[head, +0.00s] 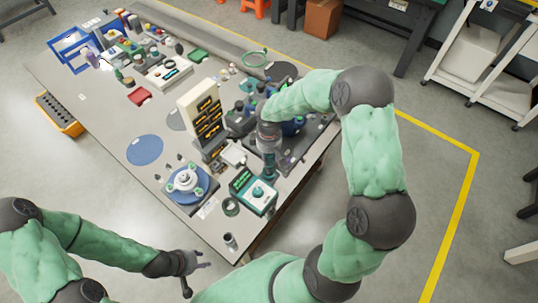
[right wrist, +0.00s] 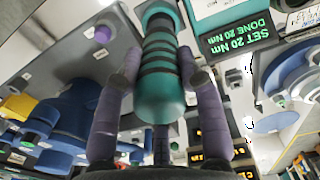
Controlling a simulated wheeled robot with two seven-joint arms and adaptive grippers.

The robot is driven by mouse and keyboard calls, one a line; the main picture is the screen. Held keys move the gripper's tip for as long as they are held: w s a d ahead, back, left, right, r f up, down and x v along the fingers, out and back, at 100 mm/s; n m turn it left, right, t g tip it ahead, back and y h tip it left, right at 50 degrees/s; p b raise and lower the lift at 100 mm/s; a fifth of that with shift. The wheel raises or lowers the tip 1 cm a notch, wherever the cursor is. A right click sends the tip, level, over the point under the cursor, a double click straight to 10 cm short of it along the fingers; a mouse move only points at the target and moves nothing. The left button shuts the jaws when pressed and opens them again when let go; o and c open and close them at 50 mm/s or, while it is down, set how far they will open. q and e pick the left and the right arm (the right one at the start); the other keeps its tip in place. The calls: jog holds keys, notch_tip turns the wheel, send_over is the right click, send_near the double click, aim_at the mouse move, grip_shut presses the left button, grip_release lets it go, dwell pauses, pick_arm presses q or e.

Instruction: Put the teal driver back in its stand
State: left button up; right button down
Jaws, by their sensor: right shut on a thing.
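The teal driver (right wrist: 162,70), with dark bands around its grip, is held between the two fingers of my right gripper (right wrist: 155,78). In the head view the driver (head: 269,163) hangs roughly upright below my right gripper (head: 268,148), above the table behind the teal torque tester. A small grey cup-like holder (head: 230,240) stands near the table's front corner; I cannot tell for sure that it is the stand. My left gripper (head: 196,272) is open and empty, off the table's front edge.
The teal tester (head: 253,191) reads "SET 20 Nm, DONE 20 Nm" in the right wrist view (right wrist: 228,42). A white flanged part (head: 186,181) sits on a blue plate to its left. Bare table lies around the blue disc (head: 145,150).

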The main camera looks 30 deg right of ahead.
jog(key=shift+f+b, duration=0.55)
jog(key=shift+f, duration=0.15)
dwell(1.4)
jog(key=c, duration=0.7)
grip_release()
jog(key=shift+f, duration=0.1)
notch_tip(320, 180, up, 9)
jog(key=p, duration=0.6)
jog(key=shift+p, duration=0.35)
jog(key=shift+s, duration=0.1)
